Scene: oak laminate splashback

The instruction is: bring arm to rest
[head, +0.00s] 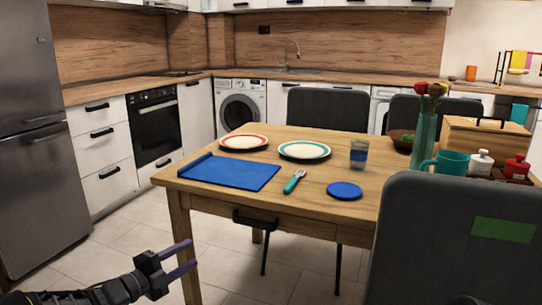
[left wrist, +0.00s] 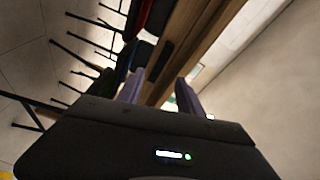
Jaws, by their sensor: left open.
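My left gripper (head: 182,257) is at the lower left of the head view, in front of the wooden table's left front leg and below the tabletop. Its two purple-grey fingers are apart with nothing between them. In the left wrist view the fingers (left wrist: 160,92) also stand apart and empty, with a wooden edge and dark chair parts beyond them. My left forearm comes in from the bottom left corner. My right gripper is not seen in either view.
The wooden table (head: 330,215) carries a blue mat (head: 228,173), two plates, a fork, a glass and a blue coaster (head: 344,190). A dark chair (head: 450,240) stands at the right front. Floor left of the table is clear up to the fridge (head: 40,150).

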